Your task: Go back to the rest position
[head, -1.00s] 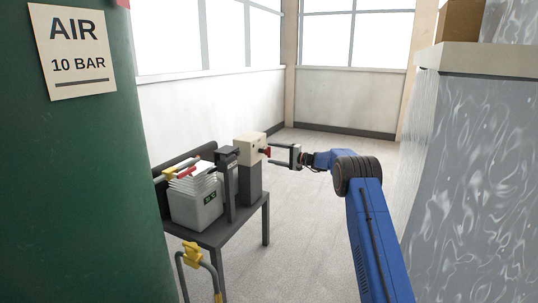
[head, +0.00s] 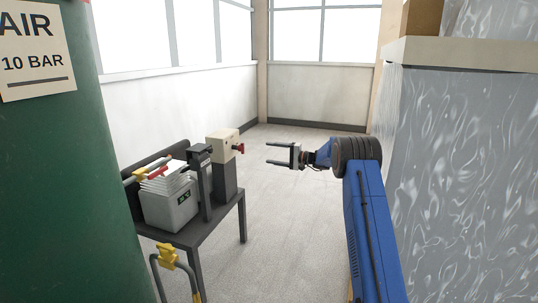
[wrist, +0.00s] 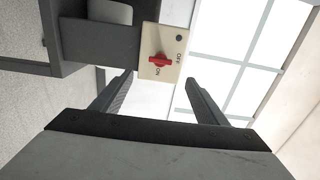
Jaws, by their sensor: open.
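My gripper (head: 280,154) is open and empty in the head view. It points left, in mid-air to the right of the switch box, with a gap between them. The cream switch box (head: 221,147) stands on a dark post on the grey table and has a red rotary knob (head: 238,148) on its right side. In the wrist view, the two open fingers (wrist: 152,95) show with nothing between them. The switch box's plate (wrist: 162,42) lies beyond them, with its red knob (wrist: 154,61) and the words OFF and ON.
The dark table (head: 222,219) also holds a grey bin (head: 172,210) of white sheets. A green air tank (head: 62,190) stands at the left, with a yellow-fitted rail (head: 167,257) near it. A wrapped pallet stack (head: 452,170) is at the right. The floor between is clear.

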